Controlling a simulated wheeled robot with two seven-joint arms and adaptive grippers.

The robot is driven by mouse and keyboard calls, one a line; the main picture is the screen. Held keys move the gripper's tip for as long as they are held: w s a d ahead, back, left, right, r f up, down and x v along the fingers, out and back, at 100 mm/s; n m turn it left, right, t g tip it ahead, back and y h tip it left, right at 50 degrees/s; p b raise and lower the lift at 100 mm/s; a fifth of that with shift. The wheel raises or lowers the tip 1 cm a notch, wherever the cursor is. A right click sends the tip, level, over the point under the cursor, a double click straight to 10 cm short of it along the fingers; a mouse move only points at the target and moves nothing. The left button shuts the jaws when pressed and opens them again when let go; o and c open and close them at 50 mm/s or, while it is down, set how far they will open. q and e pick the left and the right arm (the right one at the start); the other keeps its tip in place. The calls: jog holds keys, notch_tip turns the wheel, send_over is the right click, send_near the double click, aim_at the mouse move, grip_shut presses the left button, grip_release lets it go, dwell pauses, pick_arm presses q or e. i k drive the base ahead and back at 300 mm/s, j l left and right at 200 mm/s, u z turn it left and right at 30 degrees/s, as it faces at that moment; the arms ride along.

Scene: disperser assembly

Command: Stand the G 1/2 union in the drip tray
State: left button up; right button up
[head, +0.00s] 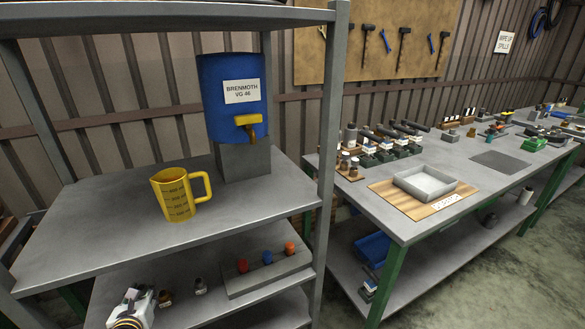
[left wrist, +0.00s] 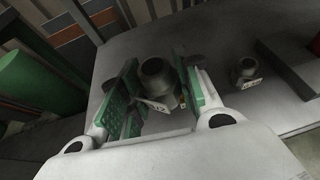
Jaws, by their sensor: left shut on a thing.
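The union (left wrist: 157,75), a dark round fitting with an open top and a white tag ending in "/2", sits between the green-padded fingers of my left gripper (left wrist: 160,92) in the left wrist view. The jaws are shut on it. In the head view my left gripper (head: 134,303) is low at the left, over the lower shelf; I cannot make out the held union there. The drip tray (head: 452,190) is a shallow grey square tray on a wooden board on the right bench, far from the gripper. My right gripper is not in view.
Small tagged fittings (head: 200,287) stand on the lower shelf; one shows beside the gripper (left wrist: 245,70). A grey rack (head: 290,268) holds red, blue and orange pieces. A shelf post (head: 326,130) stands between gripper and bench. A yellow jug (head: 174,195) stands above.

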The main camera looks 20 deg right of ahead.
aim_at(425, 182)
jog(key=k+l+z, duration=0.15)
jog(key=l+z, duration=0.3)
jog(key=k+l+z, duration=0.1)
jog(key=l+z, duration=0.35)
jog(key=l, duration=0.15)
jog(key=l+z, duration=0.45)
jog(key=i+l+z, duration=0.1)
jog(key=z, duration=0.25)
jog(key=i+l+z, duration=0.15)
jog(key=z, duration=0.25)
jog(key=l, duration=0.05)
